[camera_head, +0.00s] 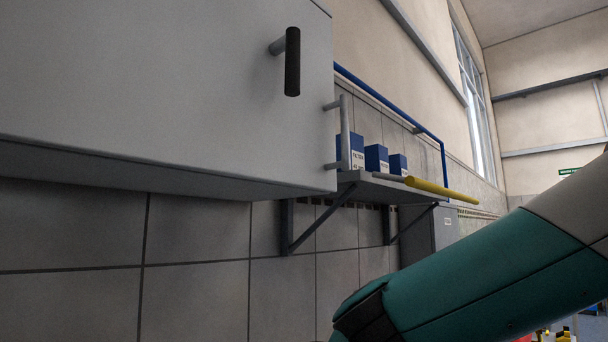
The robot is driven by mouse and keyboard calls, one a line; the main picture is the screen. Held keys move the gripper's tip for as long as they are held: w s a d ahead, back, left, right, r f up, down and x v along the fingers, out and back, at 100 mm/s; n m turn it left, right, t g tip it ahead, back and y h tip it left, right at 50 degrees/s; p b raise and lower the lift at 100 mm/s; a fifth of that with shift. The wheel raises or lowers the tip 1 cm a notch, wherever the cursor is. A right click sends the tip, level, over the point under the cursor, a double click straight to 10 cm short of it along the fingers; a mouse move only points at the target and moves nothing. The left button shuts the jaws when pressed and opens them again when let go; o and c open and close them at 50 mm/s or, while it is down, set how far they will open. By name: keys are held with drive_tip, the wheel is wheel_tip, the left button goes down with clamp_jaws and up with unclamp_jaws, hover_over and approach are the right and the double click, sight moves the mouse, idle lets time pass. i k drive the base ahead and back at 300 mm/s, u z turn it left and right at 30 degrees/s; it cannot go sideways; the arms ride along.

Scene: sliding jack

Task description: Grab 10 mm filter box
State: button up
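Three blue and white boxes stand in a row on a grey wall shelf (385,187), beyond the cabinet. The nearest box (357,158) looks largest and has the word FILTER on its white front. The middle box (376,163) and the far box (398,167) look smaller. The sizes on the labels are too small to read with certainty, so I cannot tell which is the 10 mm one. My arm crosses the lower right, below the shelf and apart from the boxes. My gripper is not in view.
A large grey cabinet (150,90) with a black handle (292,62) fills the upper left and juts out before the shelf. A grey bar handle (345,135) partly covers the nearest box. A yellow-handled bar (440,189) sticks out at the shelf front. A blue rail (395,100) runs above.

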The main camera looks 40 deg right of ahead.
sight(376, 156)
drive_tip(key=u, duration=1.3)
drive_tip(key=k, duration=1)
drive_tip(key=z, duration=2.05)
